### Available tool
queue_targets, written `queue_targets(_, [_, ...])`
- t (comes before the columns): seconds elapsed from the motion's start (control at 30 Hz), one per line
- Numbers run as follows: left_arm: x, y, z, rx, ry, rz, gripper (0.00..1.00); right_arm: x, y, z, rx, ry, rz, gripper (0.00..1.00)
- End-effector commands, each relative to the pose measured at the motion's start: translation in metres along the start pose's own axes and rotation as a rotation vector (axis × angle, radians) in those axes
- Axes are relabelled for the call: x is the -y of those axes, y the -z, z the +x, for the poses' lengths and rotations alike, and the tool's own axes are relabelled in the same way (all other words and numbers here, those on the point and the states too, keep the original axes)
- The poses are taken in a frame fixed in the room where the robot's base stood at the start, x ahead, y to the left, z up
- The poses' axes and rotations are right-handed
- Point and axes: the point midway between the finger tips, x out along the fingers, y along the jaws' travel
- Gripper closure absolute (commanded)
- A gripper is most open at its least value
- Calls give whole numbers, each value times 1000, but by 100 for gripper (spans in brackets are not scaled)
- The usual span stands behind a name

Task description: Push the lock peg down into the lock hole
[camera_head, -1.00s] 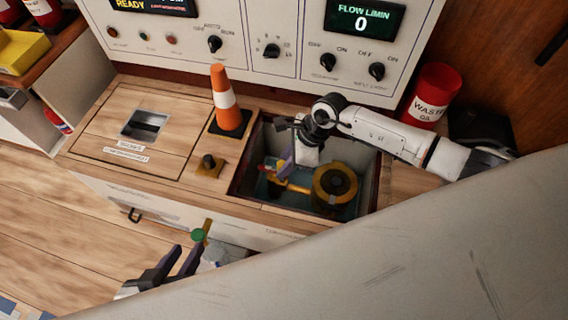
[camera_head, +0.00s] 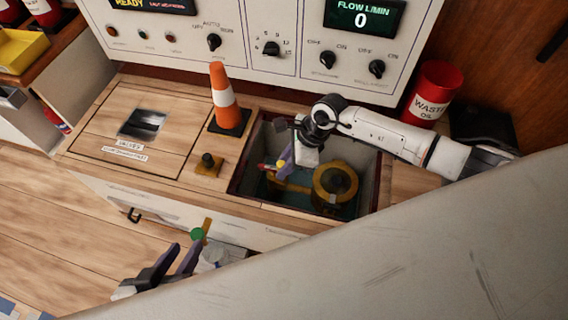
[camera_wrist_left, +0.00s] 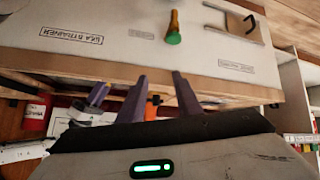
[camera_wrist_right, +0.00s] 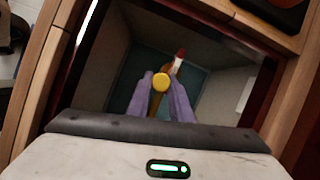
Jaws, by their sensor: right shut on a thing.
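My right gripper (camera_head: 283,164) is inside the open recess in the cabinet top. Its fingers are closed around a round yellow knob (camera_wrist_right: 160,82), which I take to be the top of the lock peg. The peg's shaft and the lock hole are hidden beneath the knob and fingers. A yellow lever with a red and white end (camera_wrist_right: 178,60) lies below and beside the knob. It joins a round yellow valve body (camera_head: 335,183) in the recess. My left gripper (camera_head: 175,262) is open and empty, in front of the cabinet; its two spread fingers show in the left wrist view (camera_wrist_left: 158,90).
The recess walls (camera_wrist_right: 104,70) surround my right gripper. An orange cone (camera_head: 226,98) and a small black knob on a yellow plate (camera_head: 208,163) stand left of it. A green-ended yellow handle (camera_wrist_left: 174,30) sticks out of the cabinet front near my left gripper. A red waste bin (camera_head: 434,92) stands right.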

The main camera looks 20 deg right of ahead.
Motion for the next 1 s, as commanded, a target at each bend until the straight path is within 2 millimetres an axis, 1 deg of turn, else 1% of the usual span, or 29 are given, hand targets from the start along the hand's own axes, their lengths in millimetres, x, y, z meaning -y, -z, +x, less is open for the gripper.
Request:
queue_targets(0.03, [4,-13,11,9,5,3,69,0,3,6,0,1,0,100])
queue_targets(0.73, [5,-24,24,4,2,1,69,0,11,26,0,0,0,100])
queue_targets(0.77, [5,-23,23,4,2,1,69,0,10,24,0,0,0,76])
queue_targets(0.8, [5,-23,23,4,2,1,69,0,10,24,0,0,0,69])
queue_targets(0.87, [5,-23,23,4,2,1,69,0,11,24,0,0,0,59])
queue_targets(1.0, [4,-23,23,4,1,0,69,0,11,24,-1,0,0,59])
